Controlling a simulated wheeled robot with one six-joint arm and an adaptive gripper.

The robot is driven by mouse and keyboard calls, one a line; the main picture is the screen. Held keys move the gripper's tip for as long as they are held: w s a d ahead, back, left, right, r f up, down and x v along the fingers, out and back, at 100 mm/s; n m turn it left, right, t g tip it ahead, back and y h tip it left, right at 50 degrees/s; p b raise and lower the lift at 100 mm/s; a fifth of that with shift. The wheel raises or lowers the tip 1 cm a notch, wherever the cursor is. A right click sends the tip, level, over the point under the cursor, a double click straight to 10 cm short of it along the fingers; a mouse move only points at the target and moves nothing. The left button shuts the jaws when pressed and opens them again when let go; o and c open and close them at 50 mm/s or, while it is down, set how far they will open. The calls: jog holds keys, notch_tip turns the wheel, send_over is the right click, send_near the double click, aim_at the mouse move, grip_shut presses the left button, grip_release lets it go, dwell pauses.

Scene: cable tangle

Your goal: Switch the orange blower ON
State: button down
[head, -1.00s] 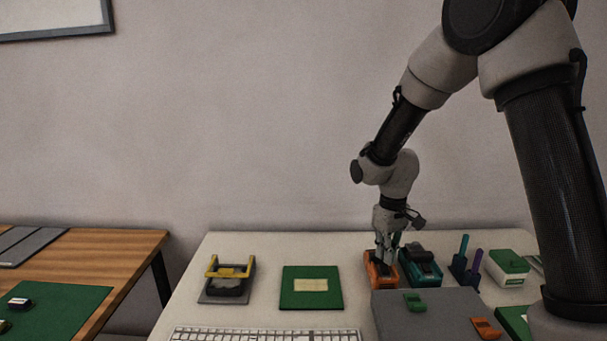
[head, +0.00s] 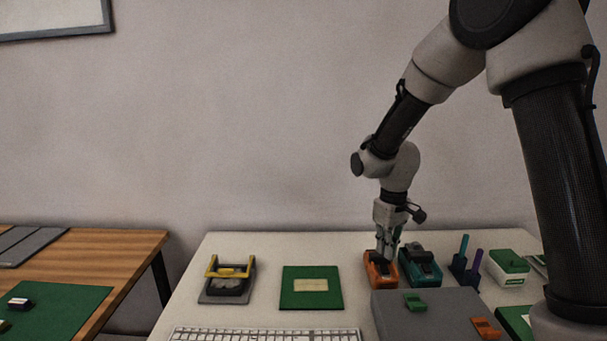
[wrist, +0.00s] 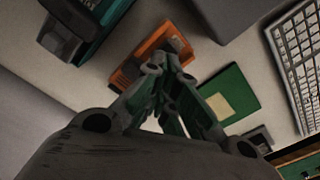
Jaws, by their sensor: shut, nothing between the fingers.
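The orange blower (head: 379,275) sits on the white table, left of a teal device of similar shape. It also shows in the wrist view (wrist: 150,52), partly covered by my fingers. My gripper (head: 386,256) points down over the blower, its fingertips at or just above the blower's top. In the wrist view the fingertips (wrist: 168,70) are together and hold nothing. Whether they touch the blower, and the state of its switch, I cannot tell because the fingers hide that part.
The teal device (head: 420,268) stands close on the right. A grey box (head: 440,325) with a green and an orange piece on it is in front. A green mat (head: 312,301), a yellow-handled device (head: 230,273) and a keyboard (head: 265,334) lie to the left. Pen holders (head: 466,268) stand further right.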

aim_at(384, 266)
jog(key=shift+r, duration=2.3)
jog(key=s+d+r+m+t, duration=0.1)
jog(key=s+d+r+m, duration=0.1)
jog(key=s+d+r, duration=0.3)
jog(key=s+d+r+m+t, duration=0.2)
jog(key=s+d+r, duration=0.3)
jog(key=s, duration=0.6)
jog(key=s+d+r+m+t, duration=0.1)
jog(key=s+d+r+m, duration=0.1)
jog(key=s+d+r, duration=0.3)
jog(key=s, duration=0.4)
jog(key=shift+a, duration=0.15)
